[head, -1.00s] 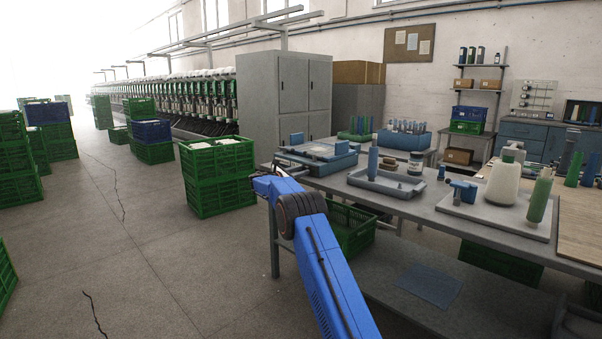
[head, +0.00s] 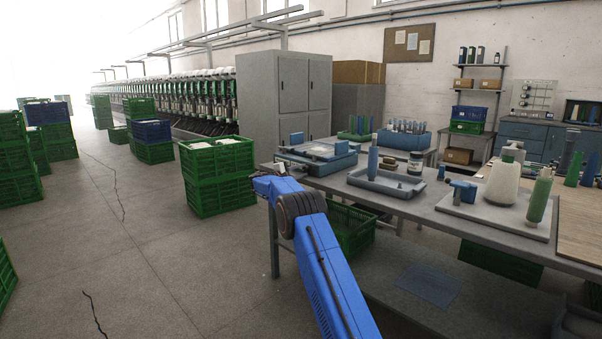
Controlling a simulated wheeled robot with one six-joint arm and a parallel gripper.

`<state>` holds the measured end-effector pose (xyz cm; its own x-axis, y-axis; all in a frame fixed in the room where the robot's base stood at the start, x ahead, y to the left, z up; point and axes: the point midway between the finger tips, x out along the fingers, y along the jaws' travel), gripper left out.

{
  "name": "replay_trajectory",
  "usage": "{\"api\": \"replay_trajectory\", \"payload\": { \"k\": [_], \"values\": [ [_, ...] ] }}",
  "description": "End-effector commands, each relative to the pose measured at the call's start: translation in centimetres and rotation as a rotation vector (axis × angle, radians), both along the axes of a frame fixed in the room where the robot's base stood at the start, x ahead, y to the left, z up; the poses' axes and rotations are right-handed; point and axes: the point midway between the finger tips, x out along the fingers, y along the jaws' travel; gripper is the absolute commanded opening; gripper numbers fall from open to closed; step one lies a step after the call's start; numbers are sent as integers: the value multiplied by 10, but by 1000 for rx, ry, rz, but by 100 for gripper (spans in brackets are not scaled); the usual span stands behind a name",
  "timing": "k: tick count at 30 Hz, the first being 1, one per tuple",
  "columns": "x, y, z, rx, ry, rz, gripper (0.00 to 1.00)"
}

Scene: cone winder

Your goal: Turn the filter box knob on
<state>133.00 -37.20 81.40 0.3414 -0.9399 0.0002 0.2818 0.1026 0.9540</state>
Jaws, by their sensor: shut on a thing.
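The filter box (head: 322,159) is a low blue box with a pale plate on top, at the near left corner of the grey workbench. My gripper (head: 270,168) is at the end of my blue arm, against the left end of the box. It is small here, and my own wrist partly covers it. Its jaws are shut on the knob at the box's side. The knob itself is hidden behind the gripper, so its angle cannot be seen.
Stacked green crates (head: 217,177) stand left of my gripper.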

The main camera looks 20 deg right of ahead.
Motion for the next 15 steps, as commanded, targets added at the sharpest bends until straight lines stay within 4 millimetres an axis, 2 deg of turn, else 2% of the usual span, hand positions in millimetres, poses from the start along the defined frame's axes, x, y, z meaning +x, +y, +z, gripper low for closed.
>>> {"api": "replay_trajectory", "payload": {
  "k": [15],
  "values": [
    [0,1,-4,131,-354,-2,4]
  ]
}}
